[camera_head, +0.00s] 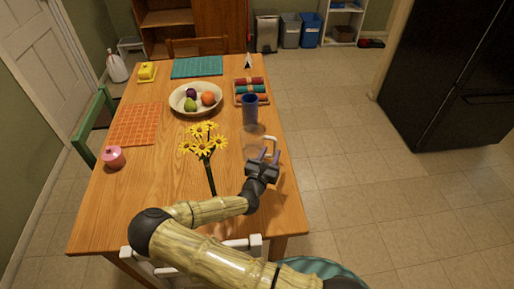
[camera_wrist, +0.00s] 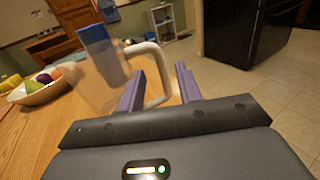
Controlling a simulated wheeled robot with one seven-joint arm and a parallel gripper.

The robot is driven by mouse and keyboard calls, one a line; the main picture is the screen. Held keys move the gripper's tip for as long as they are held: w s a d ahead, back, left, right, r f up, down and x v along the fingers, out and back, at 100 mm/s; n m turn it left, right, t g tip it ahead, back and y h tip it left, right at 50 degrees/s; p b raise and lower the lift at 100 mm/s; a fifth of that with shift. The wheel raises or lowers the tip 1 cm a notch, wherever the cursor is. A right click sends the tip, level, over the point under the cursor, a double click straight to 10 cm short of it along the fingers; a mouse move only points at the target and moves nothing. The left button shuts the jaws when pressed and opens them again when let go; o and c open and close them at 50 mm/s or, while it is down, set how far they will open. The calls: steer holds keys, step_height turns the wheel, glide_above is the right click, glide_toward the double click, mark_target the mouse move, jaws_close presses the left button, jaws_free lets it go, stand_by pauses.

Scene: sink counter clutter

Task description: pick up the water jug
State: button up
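The water jug is clear, with a white handle (camera_head: 271,141). It stands upright near the table's right edge, and its see-through body is faint in the head view. In the wrist view the jug's clear body (camera_wrist: 88,88) is left of centre and its handle (camera_wrist: 160,62) points right. My gripper (camera_head: 269,154) is at the handle side of the jug. In the wrist view the two purple fingers of my gripper (camera_wrist: 158,84) are apart, with the handle's lower part showing in the gap between them. I cannot tell whether either finger touches it.
A blue tumbler (camera_head: 250,109) stands just behind the jug. A vase of yellow flowers (camera_head: 203,142) is close on the left. A fruit bowl (camera_head: 181,110) and a rack of rolled cloths (camera_head: 238,101) are farther back. The floor to the right is open.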

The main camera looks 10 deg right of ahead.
mark_target(275, 144)
steer(key=x, duration=0.6)
stand_by(0.5)
steer(key=shift+r, duration=0.1)
jaws_close()
